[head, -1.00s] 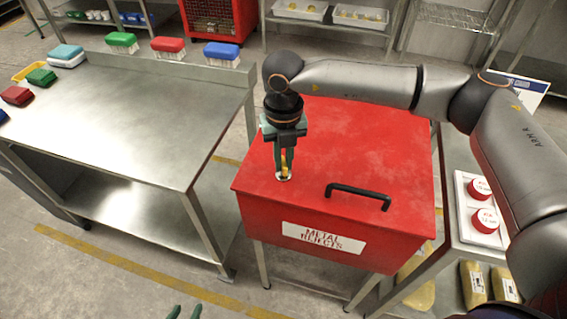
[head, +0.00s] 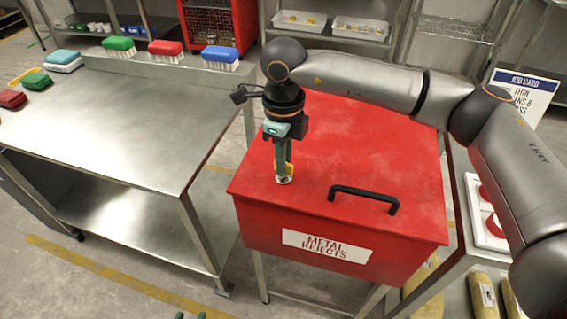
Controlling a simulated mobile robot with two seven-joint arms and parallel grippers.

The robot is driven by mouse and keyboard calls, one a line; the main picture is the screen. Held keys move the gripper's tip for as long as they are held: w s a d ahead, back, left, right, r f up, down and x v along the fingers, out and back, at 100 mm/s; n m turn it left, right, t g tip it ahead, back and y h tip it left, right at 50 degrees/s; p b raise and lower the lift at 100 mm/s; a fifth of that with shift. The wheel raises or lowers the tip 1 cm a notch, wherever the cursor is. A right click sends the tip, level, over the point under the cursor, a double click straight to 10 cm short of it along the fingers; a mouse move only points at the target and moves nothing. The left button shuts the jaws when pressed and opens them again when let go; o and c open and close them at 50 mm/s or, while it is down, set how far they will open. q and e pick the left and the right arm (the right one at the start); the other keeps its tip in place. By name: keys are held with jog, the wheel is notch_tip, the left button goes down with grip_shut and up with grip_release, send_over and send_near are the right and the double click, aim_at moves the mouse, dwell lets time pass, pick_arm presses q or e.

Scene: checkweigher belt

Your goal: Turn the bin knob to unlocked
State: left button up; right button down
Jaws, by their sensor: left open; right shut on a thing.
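The red metal rejects bin (head: 350,145) stands in the middle of the head view with its lid closed. The yellow knob (head: 289,169) sits on a small pale plate (head: 284,180) at the left of the lid. My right gripper (head: 283,172) points down from above and is shut on the knob. Its fingers hide much of the knob, and I cannot read its marks. My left gripper (head: 190,316) shows only as green fingertips at the bottom edge, apart and empty, over the floor.
A black handle (head: 364,197) rises from the lid near its front. A steel table (head: 120,110) with coloured brushes along its back stands to the left. A side table with a white tray (head: 478,225) stands to the right, below my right arm.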

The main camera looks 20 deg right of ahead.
pick_arm(q)
jog(key=shift+s+a+f+b, duration=0.2)
jog(key=shift+s+f+b, duration=0.1)
jog(key=shift+s+f, duration=0.1)
pick_arm(e)
jog(key=shift+n, duration=1)
pick_arm(q)
jog(key=shift+w, duration=0.1)
jog(key=shift+f, duration=0.1)
pick_arm(e)
jog(key=c, duration=0.9)
grip_release()
pick_arm(q)
jog(key=shift+r+p, duration=0.35)
jog(key=shift+p, duration=0.15)
pick_arm(e)
notch_tip(320, 180, up, 13)
jog(key=shift+f, duration=0.2)
pick_arm(q)
jog(key=shift+d, duration=0.1)
